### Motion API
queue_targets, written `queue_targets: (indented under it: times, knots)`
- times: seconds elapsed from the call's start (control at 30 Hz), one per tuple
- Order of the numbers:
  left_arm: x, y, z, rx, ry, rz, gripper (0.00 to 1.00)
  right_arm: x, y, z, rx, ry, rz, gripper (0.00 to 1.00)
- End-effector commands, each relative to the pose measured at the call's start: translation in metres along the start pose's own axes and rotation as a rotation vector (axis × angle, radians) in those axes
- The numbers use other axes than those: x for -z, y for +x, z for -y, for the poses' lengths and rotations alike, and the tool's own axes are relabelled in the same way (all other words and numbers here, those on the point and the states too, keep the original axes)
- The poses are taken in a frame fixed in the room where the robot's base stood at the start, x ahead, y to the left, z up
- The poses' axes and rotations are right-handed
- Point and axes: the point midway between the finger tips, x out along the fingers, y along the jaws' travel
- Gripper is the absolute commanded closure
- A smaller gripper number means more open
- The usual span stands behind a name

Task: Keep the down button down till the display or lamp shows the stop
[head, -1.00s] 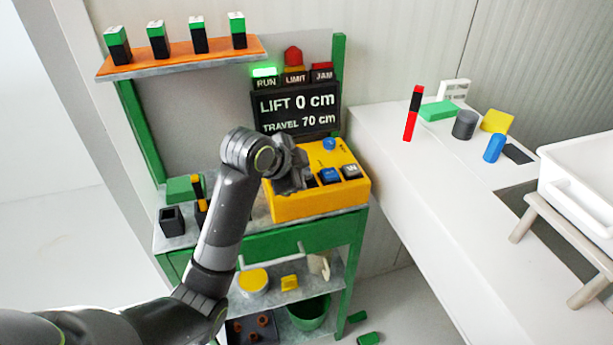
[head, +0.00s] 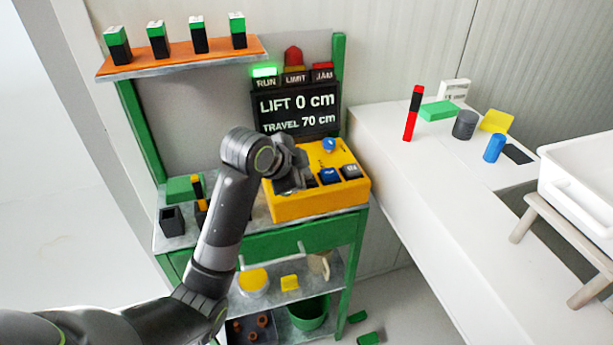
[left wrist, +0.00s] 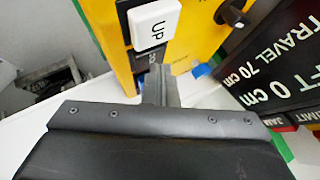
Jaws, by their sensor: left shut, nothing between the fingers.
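The yellow control box (head: 318,204) stands on the green bench. The display (head: 297,110) reads LIFT 0 cm and TRAVEL 70 cm. The RUN lamp (head: 264,72) glows green; the LIMIT lamp (head: 294,69) and JAM lamp (head: 322,67) look unlit. My left gripper (head: 290,182) is shut and empty over the box's left part. In the left wrist view its fingers (left wrist: 158,88) are close to a dark button, largely hidden, beside the white UP button (left wrist: 155,23). I cannot tell whether they touch it, nor read a down label. My right gripper is not in view.
A black knob (left wrist: 231,16) shows in the left wrist view. An orange shelf (head: 185,58) with several blocks hangs above.

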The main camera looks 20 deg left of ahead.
Motion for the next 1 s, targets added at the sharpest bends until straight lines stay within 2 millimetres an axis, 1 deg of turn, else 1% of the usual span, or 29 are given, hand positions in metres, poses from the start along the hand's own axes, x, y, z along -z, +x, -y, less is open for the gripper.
queue_targets:
  times: [0.73,0.87,1.0]
  knots:
    - [-0.001,0.0,0.0,-0.002,-0.001,0.002,1.0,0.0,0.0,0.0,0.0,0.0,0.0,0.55]
    - [0.001,-0.002,0.001,-0.002,-0.001,0.002,1.0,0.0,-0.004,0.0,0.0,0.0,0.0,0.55]
    - [0.005,-0.007,0.005,-0.002,-0.001,0.002,1.0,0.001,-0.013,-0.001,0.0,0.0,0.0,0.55]
